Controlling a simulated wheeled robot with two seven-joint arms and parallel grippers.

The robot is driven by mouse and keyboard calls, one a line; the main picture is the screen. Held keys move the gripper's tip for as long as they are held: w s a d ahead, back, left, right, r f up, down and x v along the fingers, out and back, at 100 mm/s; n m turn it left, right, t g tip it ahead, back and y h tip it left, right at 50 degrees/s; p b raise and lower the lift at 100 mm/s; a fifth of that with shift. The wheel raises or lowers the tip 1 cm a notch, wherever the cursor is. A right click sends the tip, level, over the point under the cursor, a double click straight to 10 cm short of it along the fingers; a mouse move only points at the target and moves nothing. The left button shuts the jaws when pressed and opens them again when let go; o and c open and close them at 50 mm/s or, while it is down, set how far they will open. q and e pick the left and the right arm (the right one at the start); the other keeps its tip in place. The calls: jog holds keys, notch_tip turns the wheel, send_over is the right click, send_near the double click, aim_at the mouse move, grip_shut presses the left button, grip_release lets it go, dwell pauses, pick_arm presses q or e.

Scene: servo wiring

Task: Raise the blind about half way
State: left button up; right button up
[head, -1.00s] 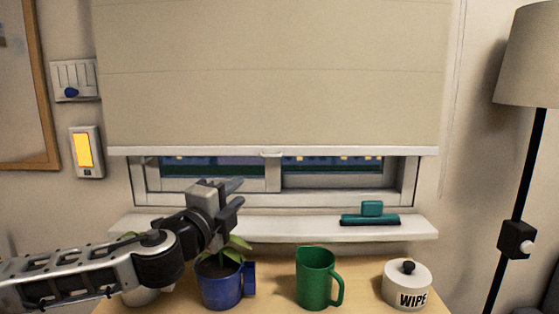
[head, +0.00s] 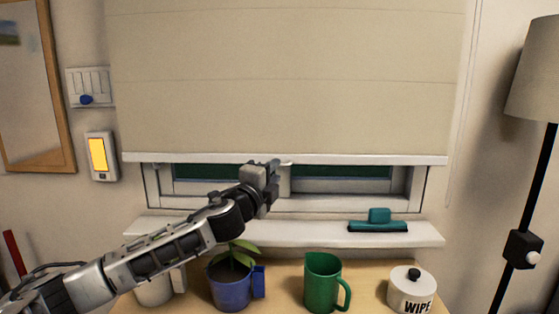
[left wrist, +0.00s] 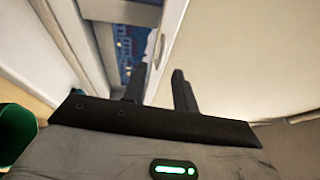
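The beige blind (head: 285,100) covers most of the window, its white bottom bar (head: 380,160) hanging above a strip of bare glass. A small pull handle (head: 287,164) is at the middle of the bar, partly hidden by my left gripper. My left gripper (head: 275,167) is just below the bar, close to the handle. In the left wrist view, the fingers of my left gripper (left wrist: 159,78) are apart with nothing between them, and the handle (left wrist: 158,48) shows beyond their tips. The blind also fills the right side of that view (left wrist: 250,60). My right gripper is out of view.
The sill (head: 310,232) holds a teal squeegee (head: 378,222). On the table below stand a potted plant in a blue mug (head: 230,290), a green jug (head: 322,283) and a white WIPE jar (head: 411,290). A lamp (head: 540,90) stands at right; switches (head: 100,155) are on the left wall.

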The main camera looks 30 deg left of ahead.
pick_arm(q)
jog(key=w, duration=0.3)
jog(key=shift+w+a+r+p, duration=0.2)
jog(key=shift+w+a+p, duration=0.1)
jog(key=shift+w, duration=0.1)
